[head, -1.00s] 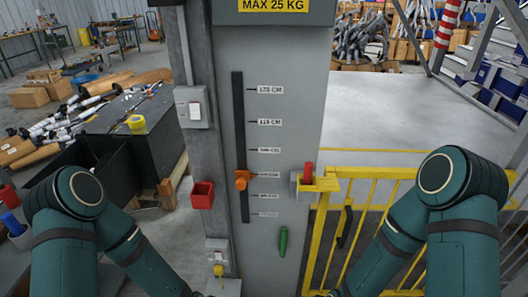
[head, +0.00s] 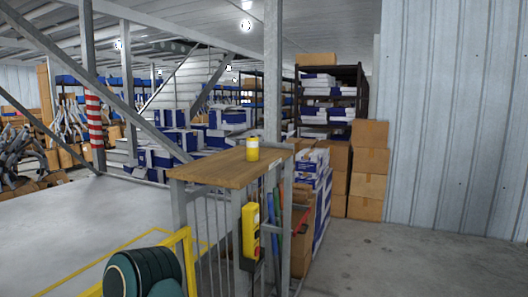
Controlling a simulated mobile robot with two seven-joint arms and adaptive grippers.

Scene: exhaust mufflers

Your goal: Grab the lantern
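A small yellow cylinder with a pale band (head: 253,149), which looks like the lantern, stands upright on a wooden-topped stand (head: 215,165) near the middle of the head view. It is too small to make out details. Nothing touches it except the wood under it. Part of one of my teal arms shows at the bottom left, well short of the stand. Neither gripper is in the frame.
A yellow control box (head: 250,230) hangs on the stand's front. Yellow railing (head: 185,245) is at the lower left. Stacked cardboard boxes (head: 367,175) and a loaded shelf (head: 330,100) stand behind. Concrete floor (head: 400,260) is clear at the right.

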